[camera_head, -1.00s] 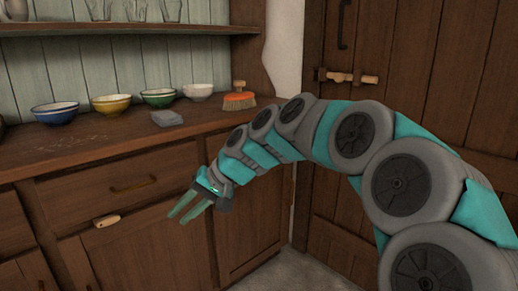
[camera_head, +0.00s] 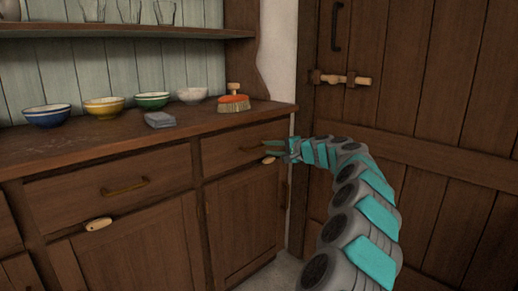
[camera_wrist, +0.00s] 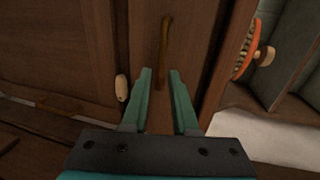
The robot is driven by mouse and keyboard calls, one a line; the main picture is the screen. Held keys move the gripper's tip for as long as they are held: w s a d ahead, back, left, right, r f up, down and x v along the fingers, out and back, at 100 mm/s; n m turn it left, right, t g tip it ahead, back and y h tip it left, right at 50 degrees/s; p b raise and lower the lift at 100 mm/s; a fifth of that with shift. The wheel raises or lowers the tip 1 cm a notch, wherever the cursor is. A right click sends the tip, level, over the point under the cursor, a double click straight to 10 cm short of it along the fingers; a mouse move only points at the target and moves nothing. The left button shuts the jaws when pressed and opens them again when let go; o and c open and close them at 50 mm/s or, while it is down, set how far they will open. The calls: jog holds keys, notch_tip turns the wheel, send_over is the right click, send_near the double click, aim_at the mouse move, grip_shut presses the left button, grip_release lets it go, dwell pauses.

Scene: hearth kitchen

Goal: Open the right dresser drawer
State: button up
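The right dresser drawer (camera_head: 222,152) is a dark wooden front below the worktop, and it looks closed. Its brass bar handle (camera_head: 250,149) shows just left of my gripper (camera_head: 273,148), which is at the right part of the drawer front. In the wrist view, the handle (camera_wrist: 166,45) lies ahead of my gripper (camera_wrist: 160,72), running roughly in line with the fingers, its near end in the gap between the fingertips. The fingers are apart and hold nothing. I cannot tell whether they touch the handle.
The left drawer (camera_head: 75,193) and its handle (camera_head: 125,187) are closed. Cupboard doors (camera_head: 243,220) with a pale latch (camera_head: 268,160) lie below. A plank door (camera_head: 430,110) stands at right.

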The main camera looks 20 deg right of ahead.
aim_at(260, 147)
jog(key=shift+x, duration=3.2)
grip_shut()
